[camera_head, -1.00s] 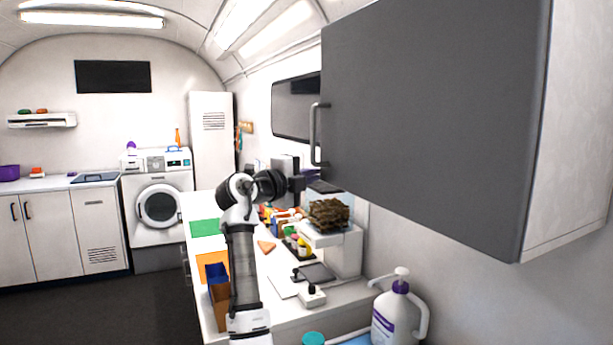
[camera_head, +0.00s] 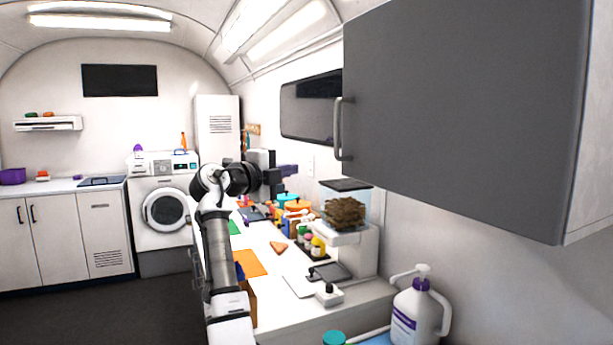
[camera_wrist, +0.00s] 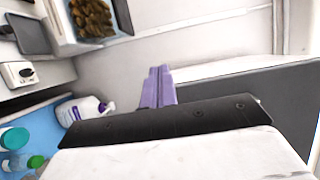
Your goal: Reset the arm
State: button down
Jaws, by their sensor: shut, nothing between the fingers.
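My arm rises from the bottom of the head view and bends at the elbow towards the right. My gripper (camera_head: 288,170) is beyond the elbow, above the white counter (camera_head: 300,284), partly hidden by the wrist. In the wrist view the purple fingers of my gripper (camera_wrist: 158,88) are together, with nothing between them. They point at the pale wall and touch nothing that I can see.
A grey wall cabinet (camera_head: 455,110) with a bar handle hangs at the right. A white jug (camera_head: 415,312) is at the front right. Open floor (camera_head: 90,315) lies at the left.

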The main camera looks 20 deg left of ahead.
jog(key=shift+s+a, duration=0.1)
jog(key=shift+a, duration=1.25)
